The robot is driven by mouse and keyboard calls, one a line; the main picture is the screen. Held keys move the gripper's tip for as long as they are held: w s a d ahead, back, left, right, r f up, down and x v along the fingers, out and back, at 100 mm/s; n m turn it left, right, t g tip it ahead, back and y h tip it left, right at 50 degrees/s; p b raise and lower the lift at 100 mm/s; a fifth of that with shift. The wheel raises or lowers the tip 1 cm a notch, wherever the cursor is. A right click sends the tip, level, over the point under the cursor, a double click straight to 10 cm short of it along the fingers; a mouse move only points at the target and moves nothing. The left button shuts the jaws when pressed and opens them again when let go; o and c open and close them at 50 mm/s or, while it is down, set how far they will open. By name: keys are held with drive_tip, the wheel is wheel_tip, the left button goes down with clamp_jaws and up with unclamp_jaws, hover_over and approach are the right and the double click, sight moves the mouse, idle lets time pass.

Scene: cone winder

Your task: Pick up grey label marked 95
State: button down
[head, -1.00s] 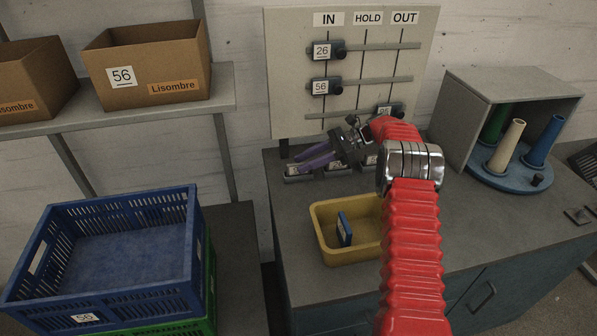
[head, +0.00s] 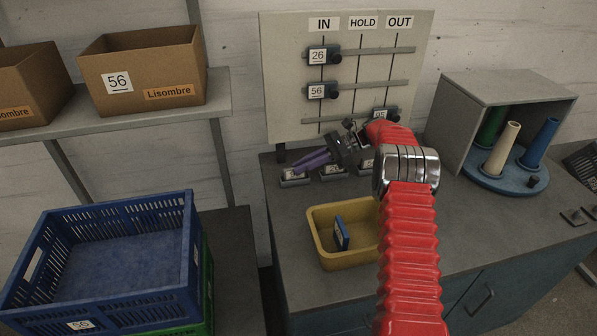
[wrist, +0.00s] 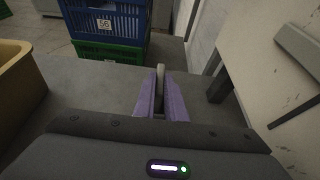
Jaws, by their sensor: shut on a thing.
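My gripper (head: 308,162), with purple fingers, is low over the back left of the bench, beside the pegboard. In the wrist view its fingers (wrist: 161,88) are shut on a thin grey piece, the grey label (wrist: 161,72), seen edge-on. Its marking cannot be read there. In the head view a small grey label (head: 293,174) with a white face shows at the fingertips, its number too small to read. Other similar labels (head: 333,171) stand to its right, partly hidden by my gripper and arm.
The pegboard (head: 285,90) has IN, HOLD and OUT columns with labels 26 and 56 under IN and one under OUT, partly hidden by my arm. A yellow bin (head: 325,254) holding a blue piece (head: 341,233) stands in front. A cone stand (head: 508,175) is at right, crates (head: 110,314) at left.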

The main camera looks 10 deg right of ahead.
drive_tip(key=shift+r, duration=0.1)
wheel_tip(320, 180, up, 7)
drive_tip(key=shift+f, duration=0.2)
drive_tip(key=shift+s+r, duration=0.15)
drive_tip(key=shift+s, duration=0.05)
drive_tip(key=s+d, duration=0.3)
drive_tip(key=s, duration=0.5)
drive_tip(key=s+d, duration=0.3)
drive_tip(key=s, duration=0.5)
drive_tip(key=shift+s, duration=0.3)
